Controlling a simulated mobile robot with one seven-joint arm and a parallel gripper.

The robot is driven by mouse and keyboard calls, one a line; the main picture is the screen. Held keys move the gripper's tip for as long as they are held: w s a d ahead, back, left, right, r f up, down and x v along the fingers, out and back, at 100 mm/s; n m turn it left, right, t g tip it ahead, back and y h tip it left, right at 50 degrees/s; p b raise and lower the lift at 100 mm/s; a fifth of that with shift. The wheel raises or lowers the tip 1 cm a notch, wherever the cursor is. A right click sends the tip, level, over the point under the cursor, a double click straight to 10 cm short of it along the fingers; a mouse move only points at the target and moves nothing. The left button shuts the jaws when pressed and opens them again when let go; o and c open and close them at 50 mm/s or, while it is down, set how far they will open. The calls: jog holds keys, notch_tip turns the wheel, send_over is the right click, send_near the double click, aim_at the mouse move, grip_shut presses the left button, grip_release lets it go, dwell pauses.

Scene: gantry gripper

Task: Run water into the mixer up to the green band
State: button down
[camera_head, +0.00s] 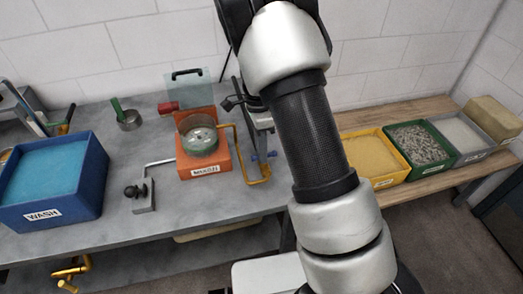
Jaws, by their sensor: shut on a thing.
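The mixer (183,162) is an orange base with a round pan (184,125) set in it, standing on the grey bench. A greenish band (204,151) runs round the lower part of the pan. Pale metal parts show inside; I cannot tell the water level. A clear guard (187,88) with a black handle stands raised behind the pan. A yellow pipe (240,150) bends down at the mixer's right. My arm crosses the middle of the view, and I cannot make out my gripper or anything held.
A blue WASH tub (85,190) stands at left, with a lever on a grey block (144,197) right of it. A small pot (130,122) sits behind. Yellow (385,183), green (437,163) and grey (488,150) bins line the wooden bench.

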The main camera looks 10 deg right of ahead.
jog(key=shift+s+n+h+b, duration=0.15)
jog(key=shift+n+h, duration=0.1)
jog(key=shift+n, duration=1.2)
jog(key=shift+s+n+h+b, duration=0.15)
jog(key=shift+n+h, duration=0.1)
jog(key=shift+n, duration=1.2)
jog(key=shift+w, duration=0.1)
jog(key=c, duration=1.8)
grip_release()
jog(key=shift+o, duration=0.2)
jog(key=v, duration=1.7)
jog(key=shift+s+r, duration=0.25)
jog(key=shift+r, duration=0.05)
jog(key=shift+a, duration=0.1)
